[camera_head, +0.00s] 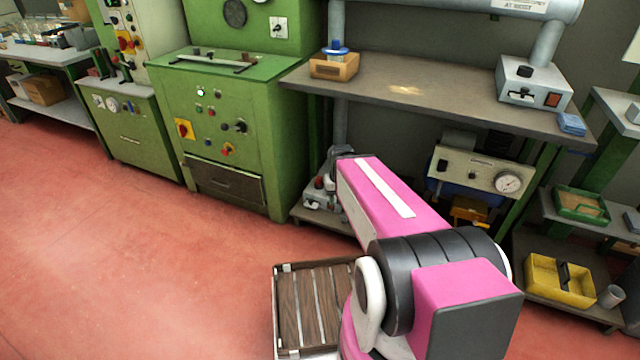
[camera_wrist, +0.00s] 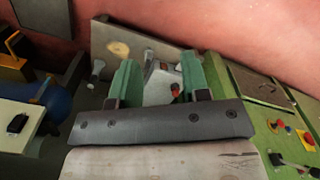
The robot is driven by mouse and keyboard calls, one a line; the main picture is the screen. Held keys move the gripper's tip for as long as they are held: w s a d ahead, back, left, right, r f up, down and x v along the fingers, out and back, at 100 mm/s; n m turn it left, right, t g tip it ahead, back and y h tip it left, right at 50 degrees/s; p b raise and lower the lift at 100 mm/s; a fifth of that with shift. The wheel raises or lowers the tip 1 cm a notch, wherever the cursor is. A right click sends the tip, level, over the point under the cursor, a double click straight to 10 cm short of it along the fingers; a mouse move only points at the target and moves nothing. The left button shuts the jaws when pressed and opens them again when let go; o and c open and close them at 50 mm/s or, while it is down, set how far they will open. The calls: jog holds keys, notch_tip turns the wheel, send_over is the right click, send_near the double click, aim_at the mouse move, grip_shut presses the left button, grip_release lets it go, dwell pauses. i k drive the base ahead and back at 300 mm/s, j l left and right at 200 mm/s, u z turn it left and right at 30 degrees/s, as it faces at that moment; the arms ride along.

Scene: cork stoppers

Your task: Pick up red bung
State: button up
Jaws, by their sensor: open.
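I cannot make out a red bung for certain in either view. In the wrist view, my gripper (camera_wrist: 160,68) is open, with its two green fingers spread apart and nothing held between them. Beyond the fingers is a pale device (camera_wrist: 160,82) with a small red part; I cannot tell whether that part is a bung. In the head view, my pink and black arm reaches toward the space under the workbench (camera_head: 440,92), and my gripper's fingers are hidden there.
A wooden box (camera_head: 334,66) with a blue item and a grey device (camera_head: 533,86) stand on the workbench. A green control cabinet (camera_head: 225,130) is left of it. A yellow tray (camera_head: 560,281) is on the lower right shelf. The red floor (camera_head: 130,240) at left is clear.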

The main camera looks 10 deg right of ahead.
aim_at(319, 181)
jog(key=i+j+z, duration=0.75)
jog(key=j, duration=0.15)
jog(key=k+l, duration=0.05)
